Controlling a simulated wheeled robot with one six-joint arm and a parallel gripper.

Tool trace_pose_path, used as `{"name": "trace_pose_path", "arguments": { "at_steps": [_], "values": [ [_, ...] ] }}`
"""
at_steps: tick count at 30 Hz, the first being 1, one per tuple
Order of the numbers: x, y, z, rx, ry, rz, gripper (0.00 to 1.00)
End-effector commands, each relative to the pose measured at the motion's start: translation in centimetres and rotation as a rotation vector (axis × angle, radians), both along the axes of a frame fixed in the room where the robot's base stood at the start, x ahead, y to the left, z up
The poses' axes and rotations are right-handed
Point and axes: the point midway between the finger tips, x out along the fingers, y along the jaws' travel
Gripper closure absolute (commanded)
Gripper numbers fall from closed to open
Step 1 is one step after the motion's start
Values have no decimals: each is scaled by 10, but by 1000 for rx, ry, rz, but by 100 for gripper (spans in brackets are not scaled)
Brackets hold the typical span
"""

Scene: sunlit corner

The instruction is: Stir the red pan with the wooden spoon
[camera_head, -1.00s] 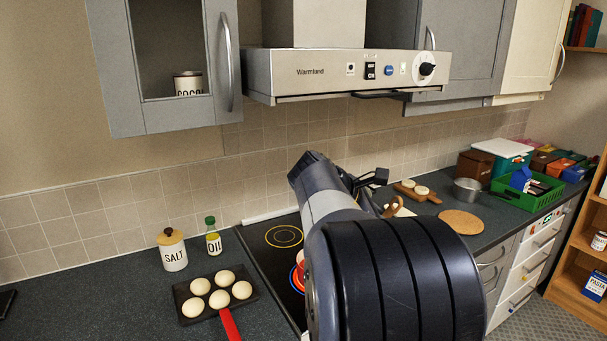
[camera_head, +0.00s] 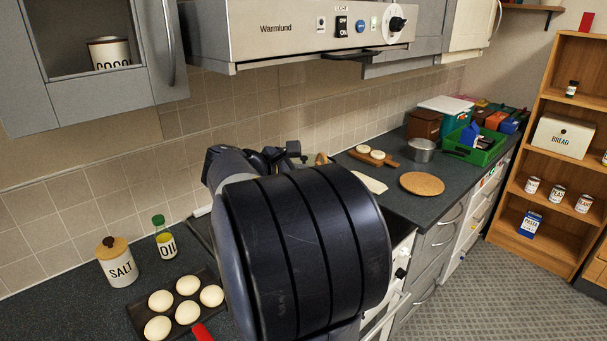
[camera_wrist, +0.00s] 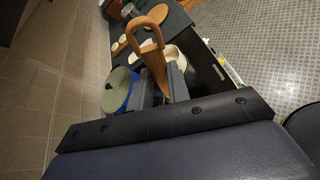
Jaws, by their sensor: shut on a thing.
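My gripper (camera_wrist: 158,84) is shut on a wooden spoon (camera_wrist: 152,48), whose looped end points up and away in the wrist view. In the head view my gripper (camera_head: 285,152) is partly hidden behind my arm, and a bit of the wooden spoon (camera_head: 321,158) shows beside it. I cannot make out the red pan in either current view; my arm covers most of the hob. A blue pot (camera_wrist: 130,98) with a grey-green top shows left of the gripper in the wrist view. I cannot tell whether the spoon touches any pan.
A steel saucepan (camera_head: 422,151), cork mat (camera_head: 422,184) and green crate (camera_head: 480,153) lie right. The hood (camera_head: 300,38) hangs above.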

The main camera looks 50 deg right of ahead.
Motion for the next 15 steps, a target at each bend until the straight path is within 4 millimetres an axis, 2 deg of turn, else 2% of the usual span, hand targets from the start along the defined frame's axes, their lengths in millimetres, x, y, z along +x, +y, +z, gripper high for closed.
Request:
{"name": "trace_pose_path", "arguments": {
  "at_steps": [1,15],
  "values": [
    [-2,0,-7,0,-1,0,100],
    [-23,3,-39,0,0,0,100]
  ]
}}
